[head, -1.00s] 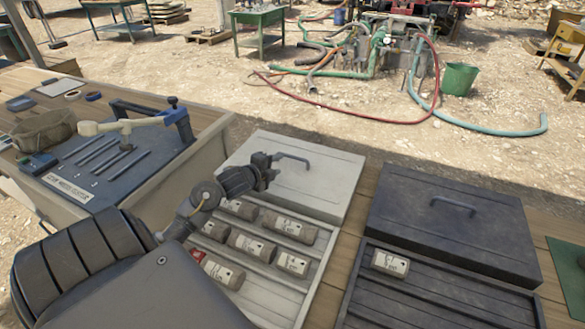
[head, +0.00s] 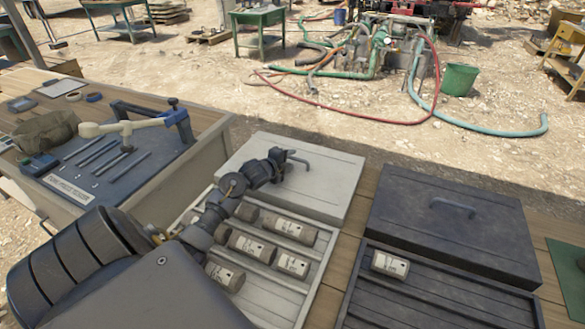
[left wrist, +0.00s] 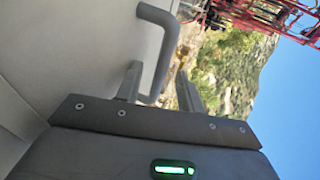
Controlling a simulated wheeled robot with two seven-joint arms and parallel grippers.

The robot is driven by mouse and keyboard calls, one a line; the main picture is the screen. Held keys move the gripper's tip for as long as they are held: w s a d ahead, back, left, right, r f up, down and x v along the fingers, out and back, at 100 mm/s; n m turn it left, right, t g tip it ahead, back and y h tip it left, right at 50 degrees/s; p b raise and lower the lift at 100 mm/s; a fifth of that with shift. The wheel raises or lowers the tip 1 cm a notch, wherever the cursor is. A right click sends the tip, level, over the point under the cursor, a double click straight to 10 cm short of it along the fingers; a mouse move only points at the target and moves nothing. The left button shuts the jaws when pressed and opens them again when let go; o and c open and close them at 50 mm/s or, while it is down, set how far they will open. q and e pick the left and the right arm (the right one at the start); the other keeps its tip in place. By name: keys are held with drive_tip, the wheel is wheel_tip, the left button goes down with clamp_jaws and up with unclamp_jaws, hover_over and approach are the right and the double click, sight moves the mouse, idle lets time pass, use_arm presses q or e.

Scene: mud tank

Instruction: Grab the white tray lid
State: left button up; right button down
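The white tray lid (head: 325,188) lies at the far end of the white tray (head: 262,300), with its grey handle (head: 299,158) on top. My left gripper (head: 280,157) is over the lid, at the left end of the handle. In the left wrist view the lid's pale surface (left wrist: 90,40) fills the left side. There the handle (left wrist: 167,50) reaches between the two parted fingers of my gripper (left wrist: 158,75). The fingers are open, and I cannot tell whether either touches the handle. My right gripper is out of view.
The white tray holds several labelled core samples (head: 252,246). To the right are a dark lid (head: 450,225) and a dark tray (head: 420,300) with one sample (head: 390,263). A tool bench (head: 190,165) stands at the left.

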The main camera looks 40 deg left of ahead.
use_arm(q)
clamp_jaws()
drive_tip(key=shift+r, duration=0.15)
drive_tip(key=shift+r, duration=0.2)
wheel_tip(320, 180, up, 2)
drive_tip(key=shift+r, duration=0.15)
drive_tip(key=s+d+r, duration=0.1)
drive_tip(key=s+r, duration=0.9)
drive_tip(key=s, duration=0.3)
drive_tip(key=shift+s+d+p, duration=0.4)
drive_tip(key=shift+p, duration=0.05)
